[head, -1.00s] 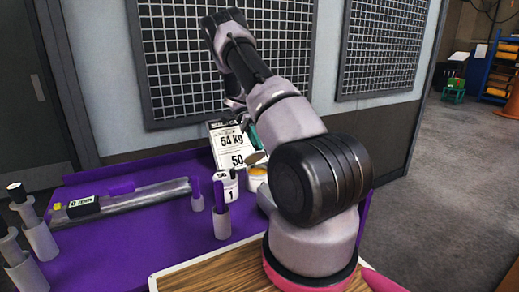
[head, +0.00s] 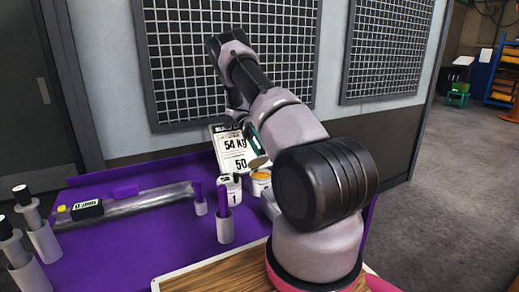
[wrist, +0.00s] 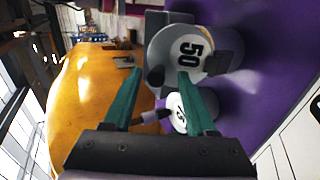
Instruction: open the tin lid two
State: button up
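A white tin marked 1 (head: 234,192) stands on the purple bench in the head view. Beside it on the right is a second white tin (head: 260,188) with an orange top, partly hidden by my arm. A tilted brownish disc, apparently its lid (head: 259,162), stands above it. My gripper's teal fingers (head: 254,138) show just above this disc; contact cannot be told. In the wrist view my gripper (wrist: 160,74) has its fingers apart. A smaller white labelled round thing (wrist: 180,112) lies behind the right finger.
A placard reading 54 kg and 50 (head: 232,150) stands behind the tins. Purple pegs in pale holders (head: 225,226) stand in front. A grey bar (head: 150,198) lies on the bench at left. A wood-topped surface (head: 215,278) is nearest.

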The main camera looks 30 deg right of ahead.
notch_tip(320, 180, up, 10)
dwell(0.7)
dwell(0.4)
notch_tip(320, 180, up, 8)
jog(key=n+t, duration=0.3)
jog(key=n, duration=0.1)
send_over(260, 165)
jog(key=s+a, duration=0.1)
jog(key=s, duration=0.2)
jog(key=s+a+r+n+t, duration=0.4)
jog(key=s+r, duration=0.1)
jog(key=s+a+r+n+t+y, duration=0.1)
jog(key=s+a+r+n+t, duration=0.2)
jog(key=s+a+t, duration=0.3)
jog(key=s+a+r+n+t+y, duration=0.1)
jog(key=s+a+r+n+t, duration=0.1)
jog(key=s+a+t, duration=0.4)
jog(key=shift+s+a+r+n+t, duration=0.3)
jog(key=shift+s+r+n, duration=0.15)
jog(key=shift+s, duration=0.4)
